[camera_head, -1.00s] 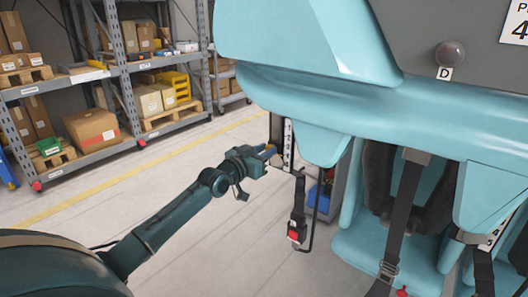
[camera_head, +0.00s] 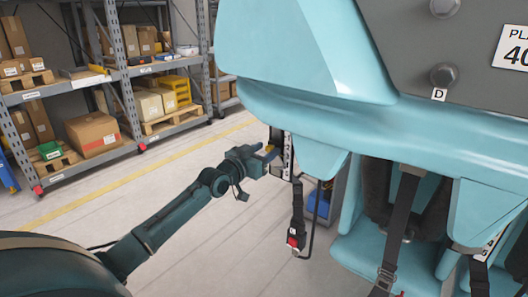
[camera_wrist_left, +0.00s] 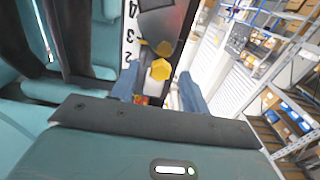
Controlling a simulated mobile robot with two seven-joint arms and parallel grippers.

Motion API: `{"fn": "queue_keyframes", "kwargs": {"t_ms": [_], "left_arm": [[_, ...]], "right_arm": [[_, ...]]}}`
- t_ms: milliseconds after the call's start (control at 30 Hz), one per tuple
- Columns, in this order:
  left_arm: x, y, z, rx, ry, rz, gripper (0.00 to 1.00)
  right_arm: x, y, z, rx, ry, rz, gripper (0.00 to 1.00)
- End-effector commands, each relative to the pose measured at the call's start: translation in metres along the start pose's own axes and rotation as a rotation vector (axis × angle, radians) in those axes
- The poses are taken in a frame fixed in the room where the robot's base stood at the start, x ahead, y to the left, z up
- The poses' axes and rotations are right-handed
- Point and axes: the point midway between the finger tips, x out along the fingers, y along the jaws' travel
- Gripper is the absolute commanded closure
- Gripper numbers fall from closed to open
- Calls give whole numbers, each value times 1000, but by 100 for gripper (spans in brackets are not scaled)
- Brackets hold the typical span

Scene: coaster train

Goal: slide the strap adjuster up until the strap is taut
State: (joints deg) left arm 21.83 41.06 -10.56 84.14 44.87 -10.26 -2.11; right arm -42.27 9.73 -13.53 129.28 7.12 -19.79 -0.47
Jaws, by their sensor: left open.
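A dark strap (camera_head: 398,225) hangs over the teal seat in the head view, with a metal adjuster (camera_head: 386,276) low on it. A shorter dark strap (camera_head: 297,205) with a red-marked buckle (camera_head: 293,241) hangs at the car's left end. My left gripper (camera_head: 269,155) is beside the white numbered scale (camera_head: 287,155) there, well left of the seat strap. In the left wrist view its two blue fingers (camera_wrist_left: 160,90) are spread, with a yellow hexagonal piece (camera_wrist_left: 160,69) showing between them. I cannot tell whether they touch it. My right gripper is out of view.
The teal car body (camera_head: 390,120) fills the upper right, with a grey panel and bolts above. Another dark strap (camera_head: 480,275) hangs at the far right. Shelves with boxes (camera_head: 93,133) stand at the back left. The floor (camera_head: 190,240) around my left arm is clear.

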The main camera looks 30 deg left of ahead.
Motion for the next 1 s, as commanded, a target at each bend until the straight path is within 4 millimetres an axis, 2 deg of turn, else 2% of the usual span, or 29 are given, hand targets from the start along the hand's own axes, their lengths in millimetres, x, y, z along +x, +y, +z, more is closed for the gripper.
{"fn": "queue_keyframes", "kwargs": {"t_ms": [200, 367, 800, 1000], "left_arm": [[-2, 0, 2, -1, -3, 0, 54], [-16, 0, 2, -1, -6, 1, 54], [-95, 0, 2, 1, -6, 1, 54], [-120, 0, 1, 1, -3, 0, 54]], "right_arm": [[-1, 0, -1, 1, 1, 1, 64], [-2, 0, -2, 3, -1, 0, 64], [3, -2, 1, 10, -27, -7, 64], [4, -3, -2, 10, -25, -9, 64]]}}
